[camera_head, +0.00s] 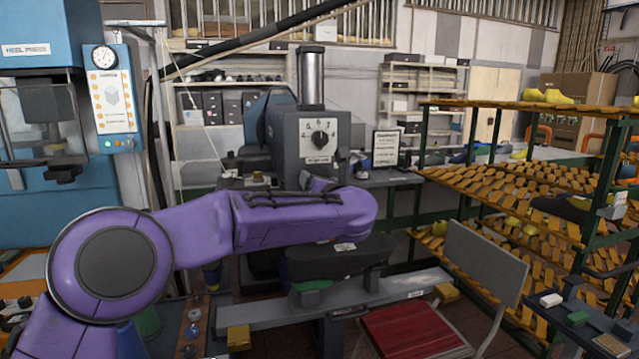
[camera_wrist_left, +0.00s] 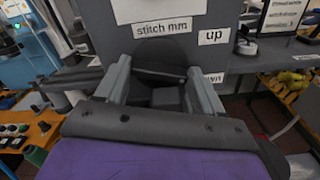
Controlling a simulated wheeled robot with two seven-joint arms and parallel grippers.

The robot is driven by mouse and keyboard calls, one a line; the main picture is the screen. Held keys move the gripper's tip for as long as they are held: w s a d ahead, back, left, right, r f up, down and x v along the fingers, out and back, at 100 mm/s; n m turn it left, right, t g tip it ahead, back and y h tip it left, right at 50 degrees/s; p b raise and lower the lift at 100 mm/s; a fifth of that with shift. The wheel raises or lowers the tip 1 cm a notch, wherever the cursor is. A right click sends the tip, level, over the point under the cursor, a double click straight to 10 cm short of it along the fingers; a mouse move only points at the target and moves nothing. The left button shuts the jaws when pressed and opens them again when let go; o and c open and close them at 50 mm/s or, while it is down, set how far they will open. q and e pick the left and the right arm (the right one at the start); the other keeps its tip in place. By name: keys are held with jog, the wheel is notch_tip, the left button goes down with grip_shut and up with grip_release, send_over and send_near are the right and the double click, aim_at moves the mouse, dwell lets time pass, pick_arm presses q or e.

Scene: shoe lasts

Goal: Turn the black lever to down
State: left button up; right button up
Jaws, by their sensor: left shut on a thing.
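My left arm reaches in from the left in the head view, and its purple wrist hides most of the gripper in front of the grey machine (camera_head: 318,130). In the left wrist view the two grey fingers of my left gripper (camera_wrist_left: 160,68) stand on either side of a black lever (camera_wrist_left: 162,54), and the gripper is shut on it. The lever is dark and rounded and sits on the machine's front below the "stitch mm" label (camera_wrist_left: 160,28). An "up" label (camera_wrist_left: 214,36) is at upper right; a partly hidden label ending in "wn" (camera_wrist_left: 213,77) is below it. My right gripper is not in view.
A blue press (camera_head: 40,190) stands at the left. An orange-slatted rack (camera_head: 520,185) with shoe lasts is at the right. A chair with a red seat (camera_head: 412,330) stands in front. A framed sign (camera_head: 387,148) is beside the machine.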

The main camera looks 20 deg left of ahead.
pick_arm(q)
jog(key=shift+f+m+p, duration=0.1)
jog(key=shift+m+p, duration=0.25)
jog(key=shift+m, duration=1.25)
jog(key=o, duration=1)
jog(key=shift+o, duration=0.2)
jog(key=shift+s, duration=0.1)
jog(key=b+v, duration=0.4)
jog(key=v, duration=0.6)
jog(key=shift+s, duration=0.2)
jog(key=shift+d, duration=0.15)
